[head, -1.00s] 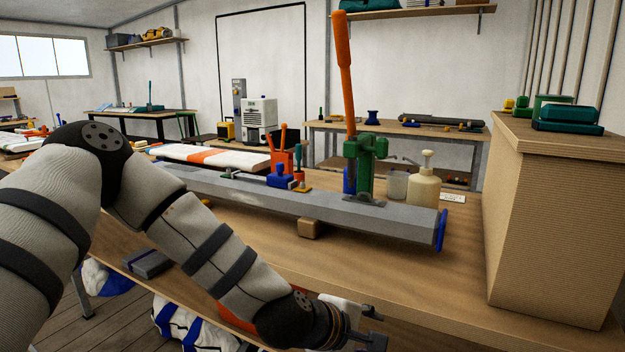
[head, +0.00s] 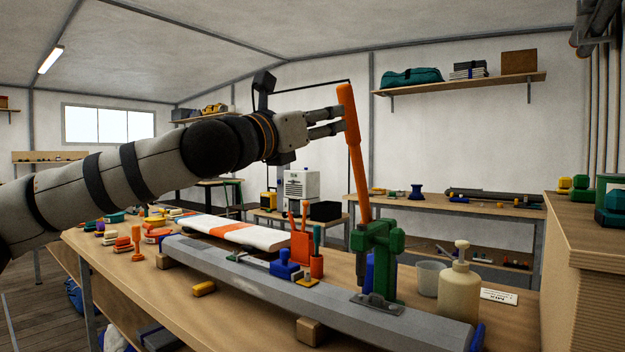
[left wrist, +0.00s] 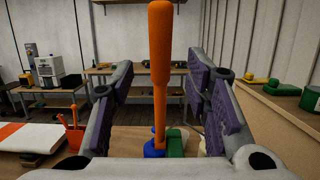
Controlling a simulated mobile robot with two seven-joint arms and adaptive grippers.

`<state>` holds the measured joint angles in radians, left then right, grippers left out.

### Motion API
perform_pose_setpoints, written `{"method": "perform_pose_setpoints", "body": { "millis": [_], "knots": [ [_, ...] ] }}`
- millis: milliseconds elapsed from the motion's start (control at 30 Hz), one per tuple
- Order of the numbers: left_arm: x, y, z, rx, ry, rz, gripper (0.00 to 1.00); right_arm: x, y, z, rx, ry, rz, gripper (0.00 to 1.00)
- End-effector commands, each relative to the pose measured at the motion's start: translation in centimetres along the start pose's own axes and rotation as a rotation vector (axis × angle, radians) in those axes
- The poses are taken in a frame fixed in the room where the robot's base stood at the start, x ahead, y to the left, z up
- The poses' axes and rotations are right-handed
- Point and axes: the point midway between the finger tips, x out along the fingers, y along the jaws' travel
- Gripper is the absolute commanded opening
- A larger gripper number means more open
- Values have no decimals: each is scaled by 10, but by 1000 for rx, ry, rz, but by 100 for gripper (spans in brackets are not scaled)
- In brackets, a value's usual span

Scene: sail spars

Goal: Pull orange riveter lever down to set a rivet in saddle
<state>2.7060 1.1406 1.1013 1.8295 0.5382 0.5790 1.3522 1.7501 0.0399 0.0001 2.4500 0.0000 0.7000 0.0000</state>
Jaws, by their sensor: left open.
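The orange riveter lever (head: 354,150) stands nearly upright, leaning slightly left, above the green riveter body (head: 379,250). The riveter sits on a saddle (head: 377,303) on the long grey spar (head: 265,287). My left gripper (head: 338,121) is open at the height of the lever's upper grip, its fingertips close to the lever's left side. In the left wrist view the lever (left wrist: 160,60) stands between the two spread purple-padded fingers (left wrist: 162,95), with gaps on both sides. Whether it is fully inside the fingers is unclear. My right gripper is out of view.
A pump bottle (head: 459,290) and a translucent cup (head: 430,277) stand right of the riveter. An orange tool holder (head: 302,246) and blue block (head: 286,266) stand left, near the spar. A tall cardboard-coloured cabinet (head: 590,280) bounds the right. Air around the lever is clear.

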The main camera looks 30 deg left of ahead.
Motion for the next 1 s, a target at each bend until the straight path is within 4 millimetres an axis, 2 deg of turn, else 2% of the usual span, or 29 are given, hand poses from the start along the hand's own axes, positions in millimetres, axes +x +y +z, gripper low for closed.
{"method": "perform_pose_setpoints", "body": {
  "millis": [267,667,700,867,1000],
  "knots": [
    [32,-1,-10,5,13,-1,43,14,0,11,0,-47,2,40],
    [91,-2,-5,6,7,-1,43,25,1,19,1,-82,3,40],
    [92,-1,-4,6,5,-1,39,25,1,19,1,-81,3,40],
    [90,-2,-2,6,3,-2,3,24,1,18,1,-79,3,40],
    [90,-1,-1,6,2,-2,0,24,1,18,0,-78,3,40]
  ]
}}
